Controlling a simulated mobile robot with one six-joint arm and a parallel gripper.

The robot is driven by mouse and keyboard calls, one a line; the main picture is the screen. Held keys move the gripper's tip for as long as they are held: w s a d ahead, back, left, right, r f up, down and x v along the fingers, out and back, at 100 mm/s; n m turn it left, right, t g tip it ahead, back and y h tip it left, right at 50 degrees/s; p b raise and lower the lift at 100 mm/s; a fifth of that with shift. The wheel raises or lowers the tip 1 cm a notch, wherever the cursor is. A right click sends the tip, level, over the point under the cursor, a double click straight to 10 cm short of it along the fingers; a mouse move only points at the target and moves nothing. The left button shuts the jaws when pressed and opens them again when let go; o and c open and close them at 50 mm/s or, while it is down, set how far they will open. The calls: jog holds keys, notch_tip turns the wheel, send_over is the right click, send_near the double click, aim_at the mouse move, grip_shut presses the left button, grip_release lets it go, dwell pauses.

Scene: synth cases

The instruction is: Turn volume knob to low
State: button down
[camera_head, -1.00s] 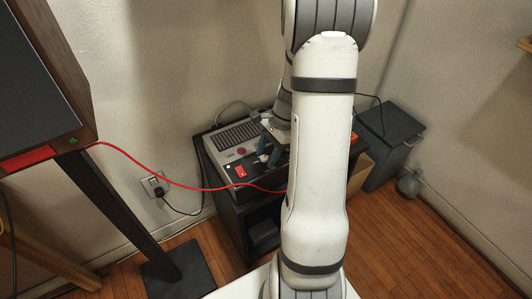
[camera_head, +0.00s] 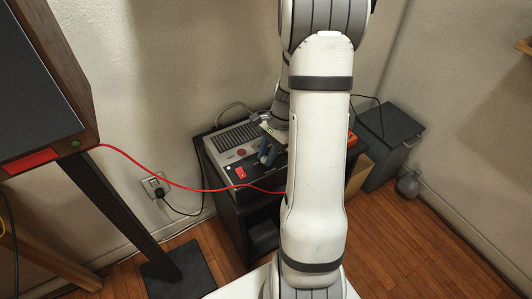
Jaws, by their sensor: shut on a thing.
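A grey and black device (camera_head: 236,141) with a vented top stands on a small black stand in the middle of the view. Its dark front panel carries a red square (camera_head: 240,172) and a small white spot at the left. My gripper (camera_head: 267,158) reaches down to this panel, with its blue-grey fingers close together on a small knob. The fingers largely cover the knob, so its pointer and setting cannot be read. My arm hides the right part of the device.
A large dark-fronted wooden box (camera_head: 38,75) on a black post stands at the left. A red cable (camera_head: 150,181) runs from it to the device. A dark grey bin (camera_head: 390,145) stands at the right, with a grey jug (camera_head: 409,184) beside it. Wooden floor is open at the lower right.

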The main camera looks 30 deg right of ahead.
jog(key=n, duration=0.1)
jog(key=n+g+p, duration=0.1)
jog(key=n, duration=0.1)
jog(key=n+h+p, duration=0.1)
jog(key=n, duration=0.1)
jog(key=shift+w+r+g, duration=0.15)
jog(key=shift+w+g, duration=0.1)
jog(key=shift+g, duration=0.15)
jog(key=n+p, duration=0.1)
jog(key=n, duration=0.1)
jog(key=n+g+h+p, duration=0.1)
jog(key=n, duration=0.2)
jog(key=shift+w+a+n+h, duration=0.15)
jog(key=shift+a+n+h, duration=0.05)
jog(key=shift+n+h, duration=0.1)
jog(key=n, duration=0.2)
jog(key=n+h+p, duration=0.1)
jog(key=n, duration=0.1)
jog(key=shift+w+a+n+g+h, duration=0.1)
jog(key=shift+a+n+g+h, duration=0.1)
jog(key=shift+n+g+h, duration=0.1)
jog(key=n+h, duration=0.1)
jog(key=n, duration=0.1)
jog(key=n+h, duration=0.1)
jog(key=n, duration=0.2)
jog(key=shift+a+p, duration=0.2)
jog(key=shift+p, duration=0.1)
jog(key=c, duration=1.2)
grip_release()
jog(key=shift+c, duration=0.2)
